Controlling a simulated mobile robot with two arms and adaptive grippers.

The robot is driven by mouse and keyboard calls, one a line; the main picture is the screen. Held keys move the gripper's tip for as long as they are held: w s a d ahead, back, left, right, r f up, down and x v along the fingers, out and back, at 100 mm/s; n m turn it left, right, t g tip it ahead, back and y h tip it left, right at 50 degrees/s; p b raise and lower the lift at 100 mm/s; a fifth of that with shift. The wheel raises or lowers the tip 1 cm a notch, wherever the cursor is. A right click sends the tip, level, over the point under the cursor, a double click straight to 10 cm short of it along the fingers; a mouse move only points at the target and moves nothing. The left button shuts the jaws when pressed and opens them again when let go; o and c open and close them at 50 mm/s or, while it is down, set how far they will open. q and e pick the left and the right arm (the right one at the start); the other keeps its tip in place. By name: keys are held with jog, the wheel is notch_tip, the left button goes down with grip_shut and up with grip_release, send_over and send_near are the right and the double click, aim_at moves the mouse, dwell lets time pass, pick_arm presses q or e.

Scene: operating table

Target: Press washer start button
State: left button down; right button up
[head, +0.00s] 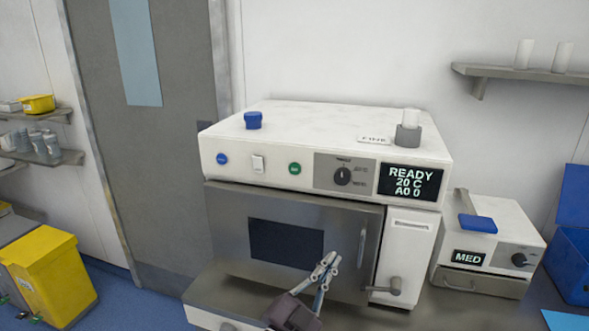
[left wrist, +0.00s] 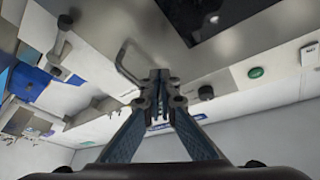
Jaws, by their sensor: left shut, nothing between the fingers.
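The washer (head: 290,115) is a white box with a grey metal door (head: 345,220). Its front panel carries a blue button (head: 222,159), a white rocker switch (head: 258,163), a green button (head: 295,168), a black dial (head: 342,176) and a display (head: 409,182) reading "READY 20 C A0 0". The button labels are too small to read. My left gripper (head: 330,263) is shut and empty in front of the door, below the green button and apart from it. In the left wrist view, the shut fingertips (left wrist: 160,80) point toward the washer front; the green button (left wrist: 256,72) is right of them. My right gripper is not in view.
The door handle (head: 362,245) and a lever (head: 384,289) are right of my gripper. A smaller white device (head: 487,240) reading "MED" stands right, beside a blue bin (head: 572,235). A yellow bin (head: 50,275) is at left. The space before the button panel is clear.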

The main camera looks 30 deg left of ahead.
aim_at(295, 169)
pick_arm(q)
jog(key=s+a+r+n+t+y, duration=0.2)
jog(key=s+a+r+y, duration=0.1)
jog(key=r, duration=0.5)
jog(key=s+a+r+n+t+y, duration=0.2)
jog(key=s+a+r+y, duration=0.1)
jog(key=a+r+y, duration=0.3)
notch_tip(295, 169, up, 2)
jog(key=shift+a+n+y, duration=0.25)
jog(key=shift+n+y, duration=0.15)
jog(key=shift+y, duration=0.6)
jog(key=shift+w, duration=0.1)
jog(key=shift+w+a+b, duration=0.35)
jog(key=shift+w+a, duration=0.05)
jog(key=shift+w, duration=1)
jog(key=shift+w+a+b, duration=0.3)
jog(key=shift+w+a, duration=0.1)
jog(key=shift+w, duration=1)
jog(key=shift+w+a+b, duration=0.35)
jog(key=shift+w+a, duration=0.05)
jog(key=shift+w, duration=1)
jog(key=shift+w+a, duration=0.1)
jog(key=shift+w, duration=0.05)
jog(key=shift+w, duration=0.25)
